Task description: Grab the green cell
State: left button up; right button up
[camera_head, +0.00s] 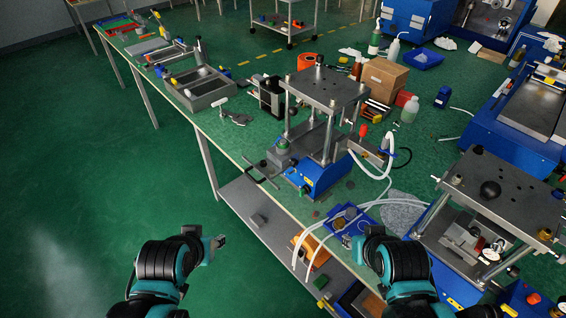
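A small green piece (282,145), which may be the green cell, sits on top of a grey block at the left side of the crimping press (325,90). It is too small to make out clearly. My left gripper (219,242) is at the lower middle left, over the floor in front of the bench and well short of the green piece. My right gripper (349,241) is near the bench's front edge, by the blue tray. I see nothing held in either gripper, and their fingers are too small to read.
A second press (490,205) stands at the right. White hoses (372,165) run beside the first press and over the bench's front edge. A blue tray (346,220) lies near that edge. A black-handled lever (262,175) juts out at the press's left. A grey compartment tray (198,87) is farther back.

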aim_at(282, 143)
jog(key=k+z, duration=0.1)
jog(key=z, duration=0.4)
jog(key=k+z, duration=0.1)
jog(key=z, duration=0.4)
jog(key=l+z, duration=0.1)
jog(key=z, duration=0.4)
jog(key=j+z, duration=0.25)
jog(key=j, duration=0.15)
jog(key=k+j+z, duration=0.2)
jog(key=j, duration=0.15)
jog(key=j+z, duration=0.25)
jog(key=k+j+z, duration=0.2)
jog(key=j, duration=0.25)
jog(key=k+j+z, duration=0.1)
jog(key=j+z, duration=0.15)
jog(key=j, duration=0.05)
